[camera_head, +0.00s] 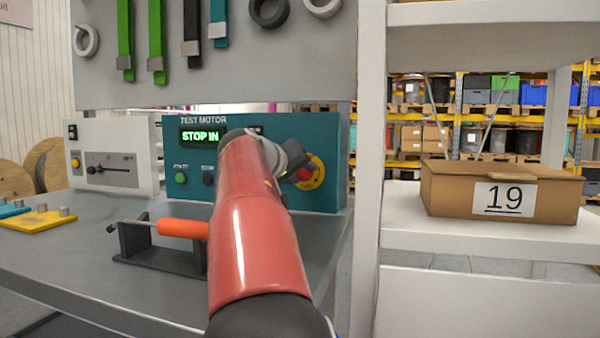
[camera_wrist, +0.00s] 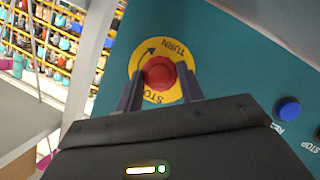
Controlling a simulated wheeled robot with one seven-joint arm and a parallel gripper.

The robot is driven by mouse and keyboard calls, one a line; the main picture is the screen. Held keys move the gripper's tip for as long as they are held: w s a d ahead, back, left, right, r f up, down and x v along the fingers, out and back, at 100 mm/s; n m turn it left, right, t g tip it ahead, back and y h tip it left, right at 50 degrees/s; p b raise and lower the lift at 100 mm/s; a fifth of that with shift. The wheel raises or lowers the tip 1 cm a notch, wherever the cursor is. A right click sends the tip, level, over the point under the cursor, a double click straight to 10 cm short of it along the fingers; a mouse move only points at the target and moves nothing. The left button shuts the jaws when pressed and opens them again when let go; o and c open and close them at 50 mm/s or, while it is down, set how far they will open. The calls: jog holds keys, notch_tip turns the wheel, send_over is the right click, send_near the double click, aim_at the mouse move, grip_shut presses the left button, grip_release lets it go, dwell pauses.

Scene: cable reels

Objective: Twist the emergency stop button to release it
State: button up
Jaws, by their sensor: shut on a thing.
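The emergency stop button (camera_wrist: 159,73) is a red knob on a yellow disc with a curved arrow and the words TURN and STOP. It sits on the teal test motor panel (camera_head: 332,140), whose display reads STOP IN. In the wrist view my gripper (camera_wrist: 161,80) has one finger on each side of the red knob and is shut on it. In the head view the button (camera_head: 305,173) shows partly, right of my red arm, with my gripper (camera_head: 298,172) reaching it. The fingertips' exact contact is partly hidden there.
The bench (camera_head: 60,255) holds a grey-white device (camera_head: 112,157), a yellow plate (camera_head: 38,220) and a dark stand with an orange roll (camera_head: 182,229). A blue button (camera_wrist: 288,110) is near the gripper. A shelf with box 19 (camera_head: 455,200) stands right.

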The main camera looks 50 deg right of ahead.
jog(key=shift+s+m+t+y+b, duration=0.15)
jog(key=shift+m+t+y+b, duration=0.4)
jog(key=shift+m, duration=0.55)
jog(key=shift+s+d+r+m+t+y+b, duration=0.1)
jog(key=shift+m+t+y+b, duration=0.4)
jog(key=shift+m+t, duration=0.8)
jog(key=shift+m, duration=0.3)
jog(key=shift+g, duration=0.25)
jog(key=o, duration=1)
jog(key=b+v, duration=0.1)
jog(key=v, duration=0.6)
jog(key=shift+s+a+r, duration=0.15)
jog(key=shift+a, duration=0.2)
